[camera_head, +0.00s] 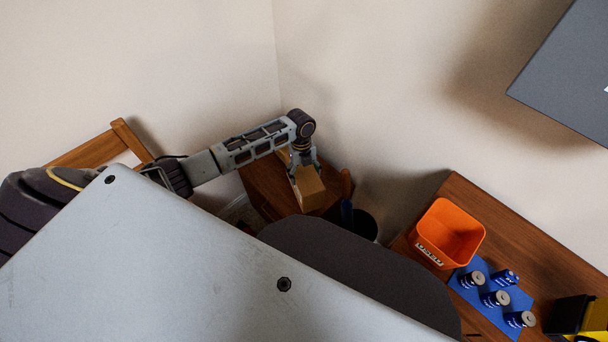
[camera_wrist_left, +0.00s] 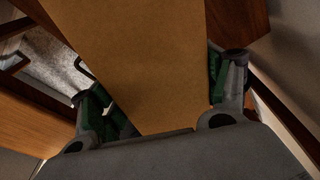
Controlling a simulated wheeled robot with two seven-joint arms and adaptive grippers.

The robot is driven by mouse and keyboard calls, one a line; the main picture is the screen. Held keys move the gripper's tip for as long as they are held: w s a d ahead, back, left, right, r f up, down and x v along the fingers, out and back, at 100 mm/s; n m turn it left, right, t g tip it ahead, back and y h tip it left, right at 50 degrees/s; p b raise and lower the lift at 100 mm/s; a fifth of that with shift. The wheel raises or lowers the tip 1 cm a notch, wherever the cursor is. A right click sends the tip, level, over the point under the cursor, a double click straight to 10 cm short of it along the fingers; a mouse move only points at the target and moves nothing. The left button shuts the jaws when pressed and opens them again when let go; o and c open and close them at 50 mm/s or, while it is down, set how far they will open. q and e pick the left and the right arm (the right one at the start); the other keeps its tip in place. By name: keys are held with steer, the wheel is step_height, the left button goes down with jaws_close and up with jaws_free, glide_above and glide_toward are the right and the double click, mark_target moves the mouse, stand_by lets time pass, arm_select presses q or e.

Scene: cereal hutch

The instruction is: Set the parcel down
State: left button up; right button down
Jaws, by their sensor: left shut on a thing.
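The parcel (camera_head: 309,188) is a plain brown cardboard box. In the head view it is at the centre, over a small dark wooden surface (camera_head: 266,184) by the room's corner. My left gripper (camera_head: 303,164) reaches it from above and is shut on it. In the left wrist view the parcel (camera_wrist_left: 150,60) fills the middle between the green-padded fingers of my left gripper (camera_wrist_left: 158,105). I cannot tell whether the parcel's underside touches the wood. My right gripper is not in view.
A wooden table (camera_head: 535,262) at right bears an orange bin (camera_head: 450,232), a blue mat (camera_head: 466,292) with several blue cans, and a black and yellow object (camera_head: 575,316). A wooden chair back (camera_head: 88,152) stands at left. A dark round container (camera_head: 364,224) is right of the parcel.

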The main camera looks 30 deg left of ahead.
arm_select(q)
steer(key=shift+f, duration=0.2)
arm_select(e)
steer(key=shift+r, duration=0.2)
arm_select(q)
steer(key=shift+f, duration=0.1)
steer(key=o, duration=1.9)
steer(key=shift+o, duration=0.2)
steer(key=shift+f, duration=0.1)
steer(key=shift+r, duration=0.45)
steer(key=r, duration=0.3)
steer(key=a+r+p, duration=0.1)
steer(key=r, duration=0.3)
steer(key=w+r+p, duration=0.1)
steer(key=r, duration=0.3)
steer(key=shift+w+a+r, duration=0.1)
steer(key=shift+a+r, duration=0.05)
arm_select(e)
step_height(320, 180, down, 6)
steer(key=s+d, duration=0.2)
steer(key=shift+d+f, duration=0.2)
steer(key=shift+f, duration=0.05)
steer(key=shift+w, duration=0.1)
